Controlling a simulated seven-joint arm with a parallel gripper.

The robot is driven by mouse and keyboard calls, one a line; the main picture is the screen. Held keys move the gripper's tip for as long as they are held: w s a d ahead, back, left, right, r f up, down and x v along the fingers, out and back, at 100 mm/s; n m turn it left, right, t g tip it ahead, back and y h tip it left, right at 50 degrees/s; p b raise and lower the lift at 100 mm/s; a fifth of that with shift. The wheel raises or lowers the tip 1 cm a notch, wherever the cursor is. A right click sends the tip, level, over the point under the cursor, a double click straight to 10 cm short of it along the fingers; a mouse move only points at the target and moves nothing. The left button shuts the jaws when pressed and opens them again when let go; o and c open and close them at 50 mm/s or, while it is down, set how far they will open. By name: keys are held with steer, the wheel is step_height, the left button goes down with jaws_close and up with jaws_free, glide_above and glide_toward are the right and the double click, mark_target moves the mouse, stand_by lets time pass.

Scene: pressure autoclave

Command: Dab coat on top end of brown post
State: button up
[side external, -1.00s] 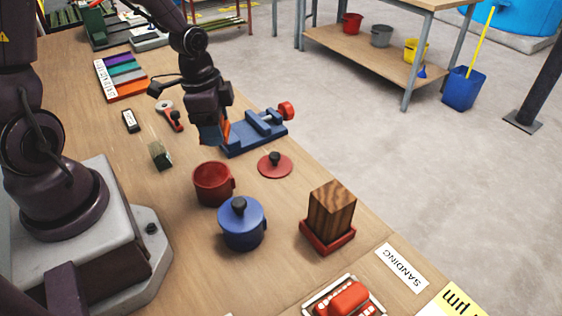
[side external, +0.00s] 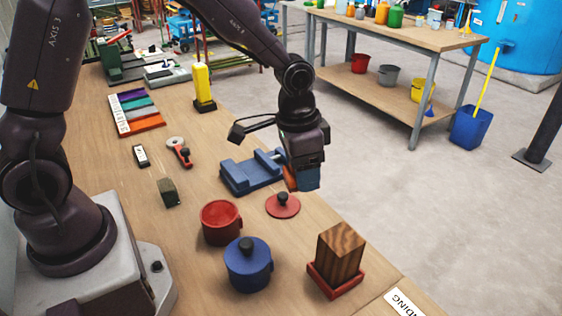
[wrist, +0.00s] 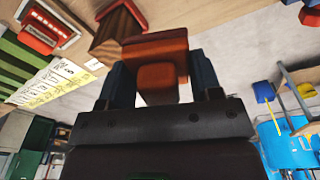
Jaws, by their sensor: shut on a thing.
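The brown post (side external: 341,255) is a striped wooden block standing upright in a red base at the bench's front right. It shows upside down at upper left in the wrist view (wrist: 116,30). My gripper (wrist: 160,82) has dark blue fingers shut on an orange-red block (wrist: 155,62), whose exact kind I cannot tell. In the side view my gripper (side external: 303,178) is above the bench beyond the red lid, behind and left of the post and apart from it. The red pot (side external: 221,223) is open, with its red lid (side external: 283,206) lying on the bench. The blue pot (side external: 248,266) has its lid on.
A blue vise (side external: 250,173) lies just left of my gripper. A small green block (side external: 168,192), a red tool (side external: 179,151) and a colour strip board (side external: 136,112) lie farther left. The bench's right edge drops to open floor.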

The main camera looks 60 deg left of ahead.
steer(key=w+d+r+m+g, duration=0.15)
steer(key=d+m, duration=0.55)
steer(key=m, duration=0.7)
steer(key=shift+t+h, duration=0.25)
steer(key=shift+h, duration=0.15)
steer(key=shift+w+f, duration=0.15)
steer(key=shift+f, duration=2.55)
steer(key=shift+d+f, duration=0.3)
steer(key=shift+f, duration=0.35)
steer(key=shift+d+f, duration=0.3)
steer(key=shift+f, duration=0.3)
steer(key=shift+c, duration=0.3)
steer(key=shift+d, duration=2.7)
glide_toward(336, 231)
steer(key=shift+a+r, duration=0.2)
steer(key=shift+r, duration=0.3)
